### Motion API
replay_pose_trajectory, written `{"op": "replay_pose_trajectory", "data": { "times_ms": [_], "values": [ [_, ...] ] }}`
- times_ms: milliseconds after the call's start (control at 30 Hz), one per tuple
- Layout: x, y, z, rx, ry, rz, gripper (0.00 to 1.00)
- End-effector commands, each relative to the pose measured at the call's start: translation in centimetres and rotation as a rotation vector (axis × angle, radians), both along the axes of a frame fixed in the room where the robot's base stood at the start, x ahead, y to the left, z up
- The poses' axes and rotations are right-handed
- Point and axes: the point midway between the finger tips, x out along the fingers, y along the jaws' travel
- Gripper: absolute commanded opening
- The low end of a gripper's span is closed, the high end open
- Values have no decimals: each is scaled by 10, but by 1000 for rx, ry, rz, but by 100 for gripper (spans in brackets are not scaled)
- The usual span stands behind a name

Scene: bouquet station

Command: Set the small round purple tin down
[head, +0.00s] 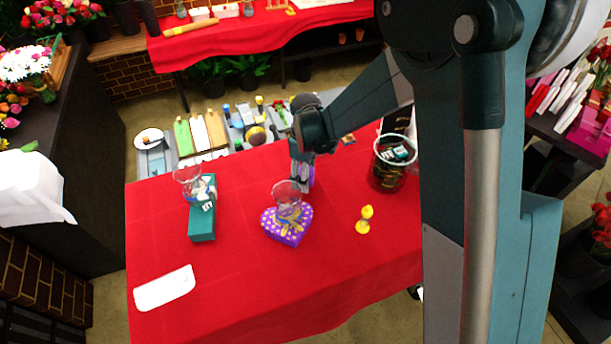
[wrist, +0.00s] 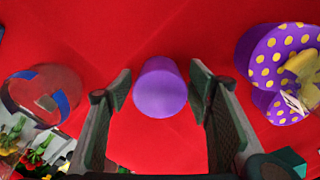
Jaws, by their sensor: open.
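The small round purple tin (wrist: 160,92) is between the two fingers of my gripper (wrist: 159,95) in the wrist view. The fingers are open, with a narrow gap of red on each side of the tin. In the head view my gripper (head: 301,172) points down over the red-covered table (head: 250,190), and the purple tin (head: 311,178) shows partly beside the fingers. The tin appears to be on the cloth; its underside is hidden.
A purple heart-shaped box with yellow dots (head: 287,233) carries a clear glass (head: 287,193) in front of my gripper. A white tray (head: 164,288) lies front left.

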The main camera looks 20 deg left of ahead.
Motion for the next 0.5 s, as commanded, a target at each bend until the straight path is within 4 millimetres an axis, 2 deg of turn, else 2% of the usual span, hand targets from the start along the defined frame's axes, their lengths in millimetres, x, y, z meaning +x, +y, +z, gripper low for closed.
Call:
{"op": "replay_pose_trajectory", "data": {
  "times_ms": [267,500],
  "values": [
    [0,0,11,0,0,0,51],
    [0,0,38,0,0,0,51]
  ]
}}
